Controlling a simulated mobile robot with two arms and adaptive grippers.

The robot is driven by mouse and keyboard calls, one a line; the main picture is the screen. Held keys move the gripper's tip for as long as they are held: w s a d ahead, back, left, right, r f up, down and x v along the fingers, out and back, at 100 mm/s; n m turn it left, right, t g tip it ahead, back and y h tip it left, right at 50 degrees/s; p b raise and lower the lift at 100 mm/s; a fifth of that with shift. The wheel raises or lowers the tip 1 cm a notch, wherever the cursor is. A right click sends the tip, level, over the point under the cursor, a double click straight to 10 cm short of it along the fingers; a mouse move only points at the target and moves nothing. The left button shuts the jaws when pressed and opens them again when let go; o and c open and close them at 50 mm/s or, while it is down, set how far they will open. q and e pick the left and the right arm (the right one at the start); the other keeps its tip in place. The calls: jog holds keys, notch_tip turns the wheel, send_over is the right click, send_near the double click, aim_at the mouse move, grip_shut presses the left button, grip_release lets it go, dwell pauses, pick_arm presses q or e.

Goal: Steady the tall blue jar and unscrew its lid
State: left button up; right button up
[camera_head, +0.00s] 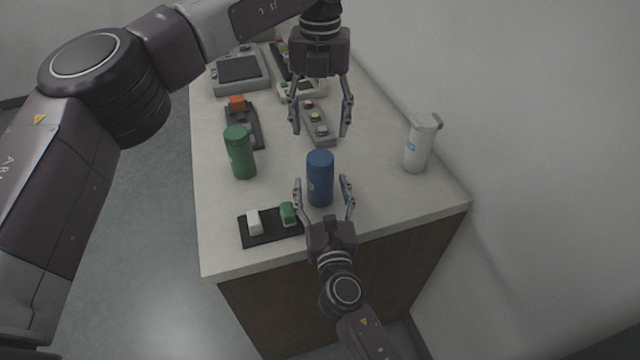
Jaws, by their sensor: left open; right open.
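The tall blue jar (320,182) stands upright on the counter near its front edge. Its lid (320,157) is the same blue and sits on top. My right gripper (324,182) comes from the front. It is open, with one finger on each side of the jar's body, and I cannot tell whether the fingers touch it. My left gripper (320,134) hangs from above, pointing down. It is open and empty, above and apparently a little behind the lid, with a gap between them.
A green jar (240,153) stands to the left and a white jug (420,145) to the right on the counter (375,190). A black tray (268,239) with small white and green pieces lies at front left. Button panels (318,124) and devices fill the back. A wall bounds the right.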

jog(key=shift+w+a, duration=0.1)
jog(key=shift+w, duration=0.8)
jog(key=shift+c, duration=0.4)
grip_shut()
